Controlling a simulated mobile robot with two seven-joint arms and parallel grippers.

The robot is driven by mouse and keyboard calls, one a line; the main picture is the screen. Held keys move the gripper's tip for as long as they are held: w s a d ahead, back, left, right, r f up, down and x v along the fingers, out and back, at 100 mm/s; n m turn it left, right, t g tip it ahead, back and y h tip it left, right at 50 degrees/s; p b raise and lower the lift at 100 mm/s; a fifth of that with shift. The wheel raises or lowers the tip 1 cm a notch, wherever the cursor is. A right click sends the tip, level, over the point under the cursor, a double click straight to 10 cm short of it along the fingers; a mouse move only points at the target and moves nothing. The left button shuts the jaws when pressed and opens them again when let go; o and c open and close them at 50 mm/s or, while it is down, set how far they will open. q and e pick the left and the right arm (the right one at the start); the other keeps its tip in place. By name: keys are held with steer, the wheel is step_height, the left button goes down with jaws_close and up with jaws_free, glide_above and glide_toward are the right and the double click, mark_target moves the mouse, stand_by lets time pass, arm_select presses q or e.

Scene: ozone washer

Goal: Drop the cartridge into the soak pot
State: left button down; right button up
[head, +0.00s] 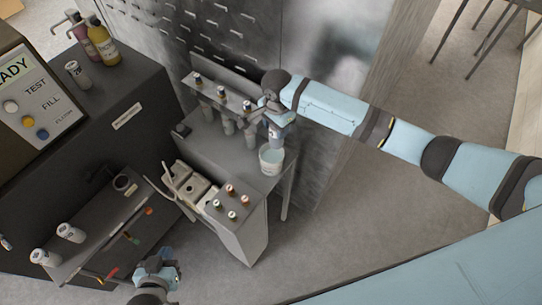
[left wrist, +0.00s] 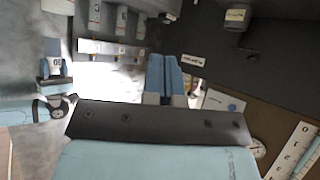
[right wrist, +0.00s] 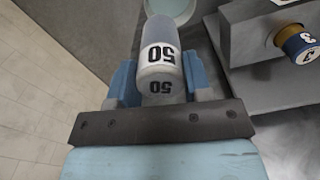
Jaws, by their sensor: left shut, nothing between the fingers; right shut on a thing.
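My right gripper (right wrist: 160,88) is shut on a cartridge marked 50 (right wrist: 160,50), white and grey, between its blue fingers in the right wrist view. The soak pot (head: 271,159), a pale round tub, stands at the right end of the grey bench. Its rim shows at the top of the right wrist view (right wrist: 187,14), beyond the cartridge's far end.
A rack (head: 218,92) holding several cartridges stands behind the pot. A grey block (head: 228,203) with several capped pegs stands in front. A washer panel (head: 35,95) is at the left, with loose cartridges (head: 70,233) on a lower shelf. Floor at the right is open.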

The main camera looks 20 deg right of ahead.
steer(key=shift+f, duration=0.75)
step_height(320, 180, down, 4)
steer(key=b, duration=0.2)
steer(key=shift+d+r+b, duration=0.1)
steer(key=shift+r+b, duration=0.1)
steer(key=shift+b, duration=0.1)
steer(key=shift+f+b, duration=0.35)
steer(key=shift+b, duration=0.05)
steer(key=shift+f+b, duration=0.2)
steer(key=shift+b, duration=0.1)
arm_select(q)
steer(key=f, duration=0.2)
steer(key=shift+w+d+f+m, duration=0.15)
steer(key=shift+w+f+m, duration=0.1)
steer(key=shift+f+m, duration=0.1)
steer(key=shift+r, duration=0.1)
arm_select(e)
steer(key=shift+r, duration=0.1)
arm_select(q)
steer(key=shift+d, duration=0.1)
arm_select(e)
steer(key=o, duration=1)
